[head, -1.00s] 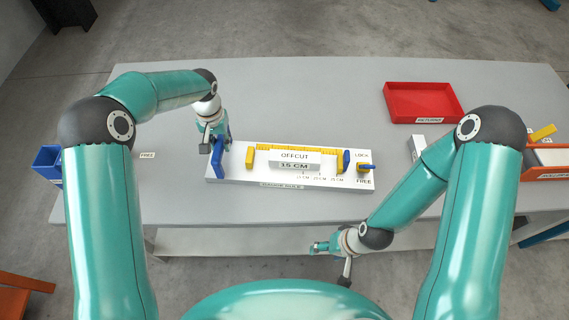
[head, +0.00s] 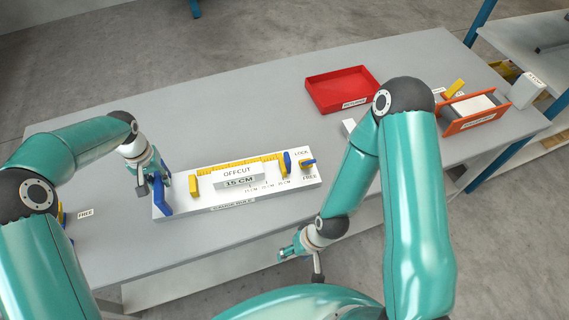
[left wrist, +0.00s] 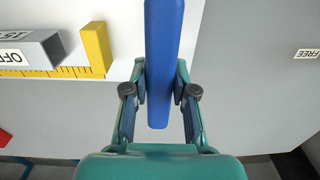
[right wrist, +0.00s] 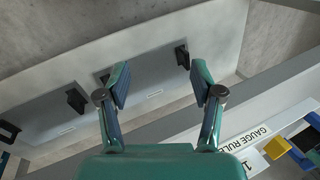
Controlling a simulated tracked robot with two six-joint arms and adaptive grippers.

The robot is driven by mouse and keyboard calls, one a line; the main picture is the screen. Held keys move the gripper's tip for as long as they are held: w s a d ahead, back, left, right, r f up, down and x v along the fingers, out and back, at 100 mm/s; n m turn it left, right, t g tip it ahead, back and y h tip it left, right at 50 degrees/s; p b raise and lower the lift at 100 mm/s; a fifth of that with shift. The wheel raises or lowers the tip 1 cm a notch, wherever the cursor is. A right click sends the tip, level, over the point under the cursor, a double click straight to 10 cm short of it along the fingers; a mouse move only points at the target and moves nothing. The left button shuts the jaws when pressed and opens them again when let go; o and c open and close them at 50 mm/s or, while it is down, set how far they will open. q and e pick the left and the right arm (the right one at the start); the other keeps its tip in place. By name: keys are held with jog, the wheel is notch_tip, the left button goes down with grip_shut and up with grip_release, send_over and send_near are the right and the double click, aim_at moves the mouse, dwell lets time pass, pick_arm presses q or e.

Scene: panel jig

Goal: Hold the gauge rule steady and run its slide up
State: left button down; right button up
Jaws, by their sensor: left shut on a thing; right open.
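The gauge rule (head: 207,204) is a white board on the grey table with a yellow scale. A blue upright handle (head: 160,195) stands at its left end. My left gripper (head: 157,178) is shut on this handle; the left wrist view shows the fingers on both sides of the blue bar (left wrist: 161,70). A grey offcut (head: 238,181) marked "15 CM" lies between a yellow stop (head: 193,186) and the blue slide (head: 287,163). A blue-and-yellow lock lever (head: 307,163) sits right of the slide between LOCK and FREE. My right gripper (head: 287,254) is open and empty, in front of the table edge.
A red tray (head: 342,90) stands at the back. An orange bin (head: 470,112) with a pale block is at the right, near a white STOP box (head: 526,90). A small white block (head: 349,127) lies beside my right arm. The table's back left is clear.

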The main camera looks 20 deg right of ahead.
jog(key=shift+w, duration=0.15)
jog(key=c, duration=0.6)
jog(key=shift+w+a+f+g, duration=0.1)
jog(key=shift+w+g, duration=0.25)
jog(key=shift+g, duration=0.05)
jog(key=c, duration=0.5)
jog(key=shift+w+g, duration=0.3)
jog(key=shift+g, duration=0.1)
grip_shut()
jog(key=m+g+y, duration=0.1)
jog(key=m+g, duration=0.2)
send_near(300, 217)
jog(key=s+a+f, duration=0.2)
jog(key=f, duration=0.1)
jog(key=s+a+f, duration=0.1)
jog(key=a, duration=0.1)
jog(key=shift+f, duration=0.3)
jog(key=w+d+r+m+t+y, duration=0.4)
jog(key=w+d+r+m+t, duration=0.1)
jog(key=w+d+r+m, duration=0.8)
jog(key=shift+m, duration=0.6)
jog(key=x, duration=1.1)
jog(key=shift+a+r, duration=0.1)
jog(key=shift+r, duration=0.1)
